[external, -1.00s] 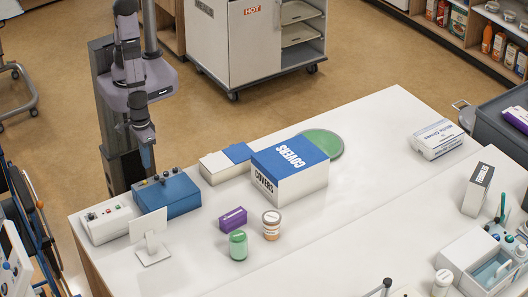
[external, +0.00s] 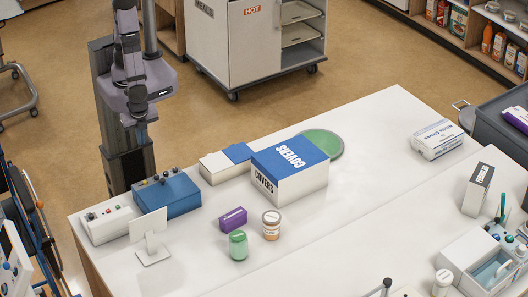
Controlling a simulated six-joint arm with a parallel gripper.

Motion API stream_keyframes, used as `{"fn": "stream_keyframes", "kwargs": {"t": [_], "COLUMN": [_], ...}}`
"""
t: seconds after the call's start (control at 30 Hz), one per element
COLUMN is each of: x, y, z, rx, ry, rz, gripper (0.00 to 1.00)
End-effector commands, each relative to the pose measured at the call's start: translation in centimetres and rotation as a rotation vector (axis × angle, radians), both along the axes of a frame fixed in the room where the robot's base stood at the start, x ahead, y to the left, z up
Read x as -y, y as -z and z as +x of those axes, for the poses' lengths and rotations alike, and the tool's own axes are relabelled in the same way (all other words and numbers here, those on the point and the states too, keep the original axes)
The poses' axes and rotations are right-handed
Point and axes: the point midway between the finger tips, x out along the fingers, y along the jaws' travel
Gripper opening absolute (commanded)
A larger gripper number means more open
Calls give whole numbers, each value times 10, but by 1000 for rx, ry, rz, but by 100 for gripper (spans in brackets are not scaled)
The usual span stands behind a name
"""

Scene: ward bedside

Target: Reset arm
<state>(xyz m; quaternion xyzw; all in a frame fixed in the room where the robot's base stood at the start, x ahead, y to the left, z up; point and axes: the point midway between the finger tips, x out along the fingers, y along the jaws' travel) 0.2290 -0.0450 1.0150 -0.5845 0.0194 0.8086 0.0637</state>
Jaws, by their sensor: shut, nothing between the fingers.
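My arm stands folded upright at the back left, behind the white table (external: 345,190). My gripper (external: 141,135) hangs at the end of the arm, fingers pointing down, in front of my dark column. It is shut and empty, and it is apart from the table and everything on it. The fingertips are small and dark in this view.
Nearest my gripper on the table are a blue control box (external: 167,195), a white control box (external: 106,222) and a small blue-and-white box (external: 226,163). A large COVERS box (external: 290,172), a purple box (external: 233,217), a green jar (external: 238,245) and a white-lidded jar (external: 271,225) stand further right.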

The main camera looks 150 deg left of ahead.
Motion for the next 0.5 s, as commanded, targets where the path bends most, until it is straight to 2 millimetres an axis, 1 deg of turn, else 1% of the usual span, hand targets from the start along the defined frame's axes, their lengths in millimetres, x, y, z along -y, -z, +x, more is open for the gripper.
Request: {"fn": "stream_keyframes", "kwargs": {"t": [0.03,0.1,0.17,0.4,0.5], "x": [-3,-8,-12,-28,-36], "y": [-5,-13,-18,-34,-40], "z": [0,2,7,38,47], "rx": [3,21,56,240,294], "ry": [57,84,57,-50,-85], "rz": [-26,-49,-53,-67,-67], "gripper": [0,0,0,0,0]}}
